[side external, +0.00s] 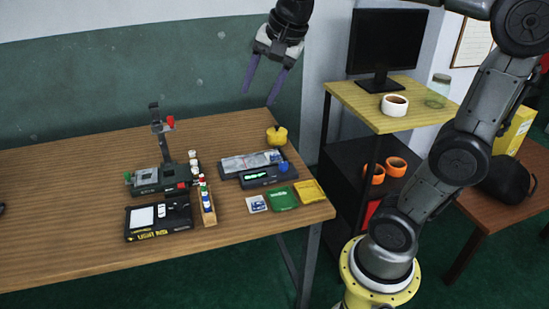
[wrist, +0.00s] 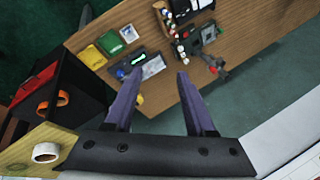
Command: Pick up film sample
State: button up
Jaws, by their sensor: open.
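My gripper (side external: 258,97) is open and empty, high above the back right part of the wooden table. Its two purple fingers are wide apart in the wrist view (wrist: 157,78). I cannot tell for sure which thing is the film sample. A small white square with a blue pattern (side external: 257,204) lies flat near the table's front edge, and also shows in the wrist view (wrist: 129,34). A grey plate with a pale, clear sheet (side external: 240,163) lies behind a dark device with a green display (side external: 256,178). My gripper touches none of these.
A green tray (side external: 283,199) and a yellow tray (side external: 309,191) lie right of the square. A yellow round object (side external: 277,135) stands behind. Left are a rack of small bottles (side external: 206,205), a black case (side external: 158,220) and an upright stand (side external: 160,150). A shelf with a monitor (side external: 386,42) is right.

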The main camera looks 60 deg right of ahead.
jog(key=w+d+f+m+g, duration=0.1)
jog(key=w+d+f+m, duration=0.2)
jog(key=w+d+m, duration=0.45)
jog(key=m+g, duration=0.4)
send_over(274, 151)
jog(key=s+a, duration=0.3)
jog(key=a, duration=0.2)
jog(key=shift+y, duration=0.4)
jog(key=f, duration=2.9)
jog(key=shift+w+a, duration=0.1)
jog(key=shift+a, duration=0.1)
jog(key=shift+d+f, duration=0.15)
jog(key=shift+f, duration=1.3)
jog(key=shift+d+f, duration=0.1)
jog(key=shift+f, duration=1.3)
jog(key=shift+c, duration=0.2)
grip_shut()
